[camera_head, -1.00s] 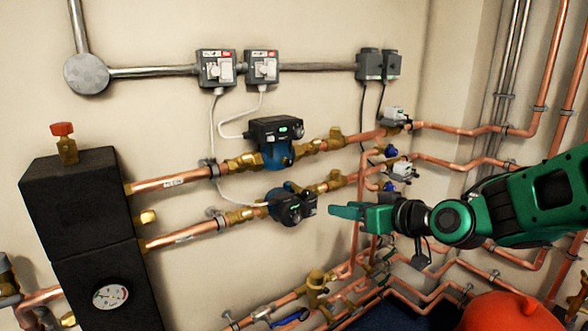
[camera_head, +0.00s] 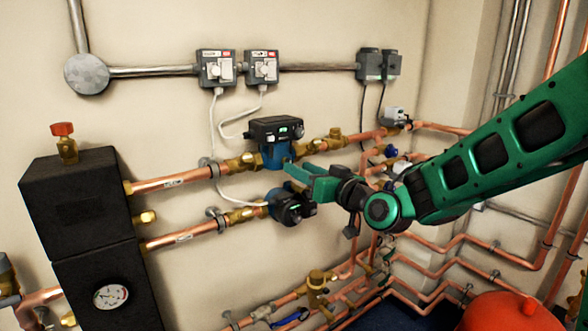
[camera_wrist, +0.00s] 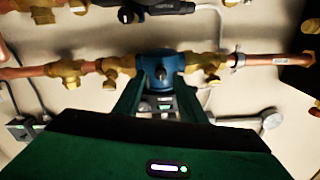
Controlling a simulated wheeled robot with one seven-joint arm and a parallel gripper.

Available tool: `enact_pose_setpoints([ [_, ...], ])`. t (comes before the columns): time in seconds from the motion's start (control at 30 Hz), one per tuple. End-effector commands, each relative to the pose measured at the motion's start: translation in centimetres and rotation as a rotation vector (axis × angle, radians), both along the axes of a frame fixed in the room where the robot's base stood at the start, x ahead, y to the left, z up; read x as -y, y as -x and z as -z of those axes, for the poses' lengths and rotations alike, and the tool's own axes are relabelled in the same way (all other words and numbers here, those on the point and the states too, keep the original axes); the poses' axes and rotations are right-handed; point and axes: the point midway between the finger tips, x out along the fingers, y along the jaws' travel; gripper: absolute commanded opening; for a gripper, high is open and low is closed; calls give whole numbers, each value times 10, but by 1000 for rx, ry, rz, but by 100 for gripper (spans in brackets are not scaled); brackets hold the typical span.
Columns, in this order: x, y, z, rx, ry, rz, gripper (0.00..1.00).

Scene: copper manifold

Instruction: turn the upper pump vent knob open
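The upper pump (camera_head: 276,153) has a blue body and a black control box on the wall pipe. In the wrist view, which appears upside down, its blue body (camera_wrist: 150,64) is ahead of the fingers. A small round knob (camera_wrist: 161,73), apparently the vent knob, shows on the body's face. My gripper (camera_head: 298,181) is in front of and just below right of the upper pump. Its two fingers are apart, with nothing held between them. Contact with the knob cannot be made out, and my gripper and arm partly cover the pipework behind.
The lower pump (camera_head: 284,205) sits close below my gripper. Brass valves (camera_head: 333,140) and copper pipes run to the right. Switch boxes (camera_head: 215,69) and a grey conduit are above. A black manifold casing (camera_head: 75,200) stands left, and a red vessel (camera_head: 510,314) is at lower right.

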Motion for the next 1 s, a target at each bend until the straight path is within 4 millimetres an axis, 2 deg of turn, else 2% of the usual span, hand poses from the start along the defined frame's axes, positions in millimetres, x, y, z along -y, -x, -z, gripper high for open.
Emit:
enact_pose_setpoints([
  [0.23,-16,-22,0,-1,0,-1,37],
  [0.6,-18,-26,0,-1,1,0,37],
  [0.67,-18,-26,0,-1,1,0,25],
  [0.77,-18,-26,0,-1,1,0,1],
  [1.0,-17,-26,0,-5,-5,1,0],
])
